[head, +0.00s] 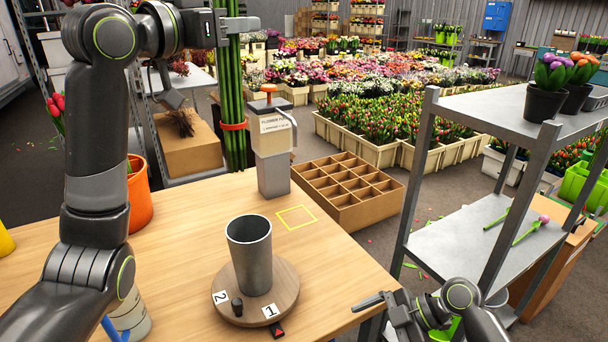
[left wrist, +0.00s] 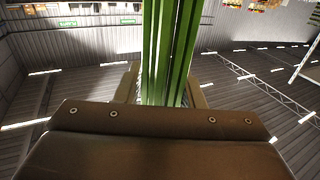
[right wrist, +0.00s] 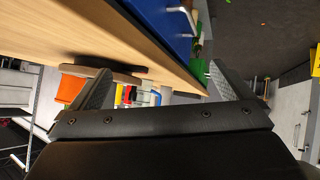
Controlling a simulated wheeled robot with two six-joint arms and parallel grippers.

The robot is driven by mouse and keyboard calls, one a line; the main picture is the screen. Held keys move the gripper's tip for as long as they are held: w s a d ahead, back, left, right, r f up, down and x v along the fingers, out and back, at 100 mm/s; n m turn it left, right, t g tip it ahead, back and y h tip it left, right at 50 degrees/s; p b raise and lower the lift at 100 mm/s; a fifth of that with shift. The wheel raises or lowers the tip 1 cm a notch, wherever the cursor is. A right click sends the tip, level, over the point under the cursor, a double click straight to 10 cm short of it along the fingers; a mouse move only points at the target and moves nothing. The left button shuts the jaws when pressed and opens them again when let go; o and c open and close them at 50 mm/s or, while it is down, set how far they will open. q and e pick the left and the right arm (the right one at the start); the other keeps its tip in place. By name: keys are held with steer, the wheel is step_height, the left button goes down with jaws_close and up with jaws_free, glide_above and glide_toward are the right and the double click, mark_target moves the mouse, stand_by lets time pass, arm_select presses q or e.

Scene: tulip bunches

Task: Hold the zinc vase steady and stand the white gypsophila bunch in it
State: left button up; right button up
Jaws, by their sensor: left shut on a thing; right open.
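The grey zinc vase (head: 250,262) stands upright on a round wooden turntable (head: 285,290) on the table; its mouth is open. My left gripper (head: 230,22) is shut on a bunch of long green stems (head: 232,85), raised high at the back of the table, behind and above the vase. The stems hang upright with an orange-red band low on them; the flower heads are out of view. The stems also show between the fingers in the left wrist view (left wrist: 170,60). My right gripper (head: 372,302) is open and empty at the table's right edge, apart from the vase.
A grey dispenser (head: 270,150) and a yellow square outline (head: 296,217) are behind the vase. A divided cardboard box (head: 350,190) lies beyond the table. A metal shelf (head: 470,235) stands close on the right. An orange bucket (head: 139,200) is at the left.

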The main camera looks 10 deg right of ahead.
mark_target(252, 252)
steer(key=w+a+r+m+t+y, duration=0.5)
steer(key=w+a+r+m+t, duration=0.2)
steer(key=w+a+r, duration=0.4)
steer(key=x, duration=0.8)
steer(key=f+x, duration=0.1)
steer(key=x, duration=0.4)
steer(key=shift+w, duration=0.1)
arm_select(q)
steer(key=shift+a, duration=0.1)
arm_select(e)
steer(key=c, duration=1.3)
steer(key=shift+c, duration=0.2)
arm_select(q)
step_height(252, 252, down, 9)
steer(key=shift+w+r, duration=0.1)
